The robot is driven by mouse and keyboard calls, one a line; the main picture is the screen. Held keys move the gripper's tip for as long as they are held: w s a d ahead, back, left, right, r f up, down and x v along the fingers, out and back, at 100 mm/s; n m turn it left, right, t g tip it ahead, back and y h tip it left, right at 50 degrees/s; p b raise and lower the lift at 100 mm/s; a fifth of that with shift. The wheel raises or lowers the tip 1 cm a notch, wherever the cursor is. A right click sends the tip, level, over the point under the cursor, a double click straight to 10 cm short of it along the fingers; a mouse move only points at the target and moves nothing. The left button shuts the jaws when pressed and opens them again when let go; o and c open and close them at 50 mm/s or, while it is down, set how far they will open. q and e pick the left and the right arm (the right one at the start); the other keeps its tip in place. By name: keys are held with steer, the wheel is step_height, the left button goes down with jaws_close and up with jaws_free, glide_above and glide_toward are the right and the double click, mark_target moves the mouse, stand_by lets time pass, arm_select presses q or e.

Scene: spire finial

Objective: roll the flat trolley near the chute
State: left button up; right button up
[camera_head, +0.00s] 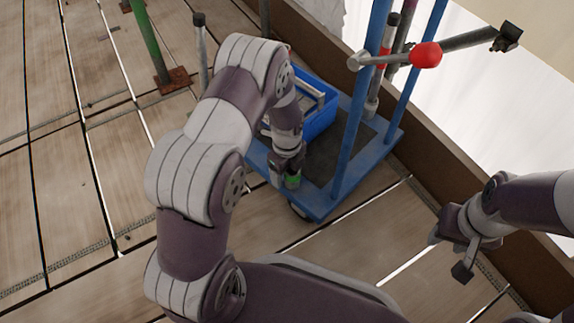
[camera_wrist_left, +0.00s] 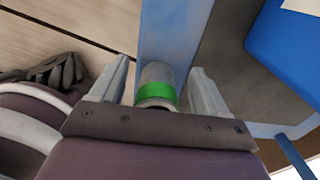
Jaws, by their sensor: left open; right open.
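The flat trolley (camera_head: 316,203) has a blue rim, a dark deck and tall blue uprights, and stands on the planks right of centre in the head view. Its blue edge also shows in the left wrist view (camera_wrist_left: 172,28). A short grey post with a green band (camera_wrist_left: 157,88) stands at that edge. My left gripper (camera_wrist_left: 160,70) is open, with one finger on each side of the post; contact cannot be told. In the head view the green band (camera_head: 292,181) shows at the left gripper's end. My right gripper (camera_head: 460,252) is open and empty, right of the trolley. I cannot identify the chute.
A blue bin (camera_head: 321,116) with pale items sits on the trolley. A brown board (camera_head: 425,165) runs close along its right side. A green pole (camera_head: 147,42) and a grey post (camera_head: 200,45) stand at the back left. The planks on the left are mostly clear.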

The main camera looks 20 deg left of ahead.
arm_select(q)
steer(key=shift+f, duration=0.7)
steer(key=shift+r, duration=0.1)
arm_select(e)
steer(key=shift+f, duration=0.4)
arm_select(q)
steer(key=shift+c, duration=0.3)
